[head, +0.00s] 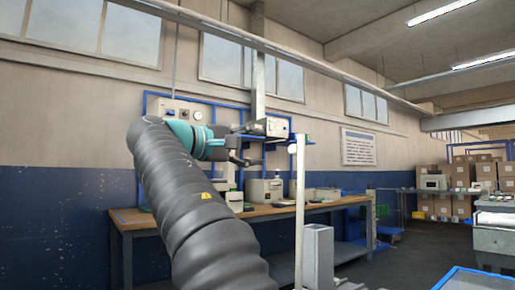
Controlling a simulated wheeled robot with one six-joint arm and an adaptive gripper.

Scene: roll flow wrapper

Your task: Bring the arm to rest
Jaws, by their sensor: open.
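My arm, in a ribbed grey sleeve, rises from the bottom middle of the head view and bends at a teal joint near the picture's centre left. My gripper (247,160) is at the end of the arm, small and dark, pointing right. It is open, and I see nothing between its fingers. In the picture it lies above the workbench (270,212); its distance from the bench equipment is hard to judge.
Boxy instruments (264,190) stand on the bench behind my gripper. A white post (299,210) stands right of my arm, with a grey block (318,255) beside it. Cardboard boxes (485,172) fill shelves at far right. Open floor (420,245) lies right of the bench.

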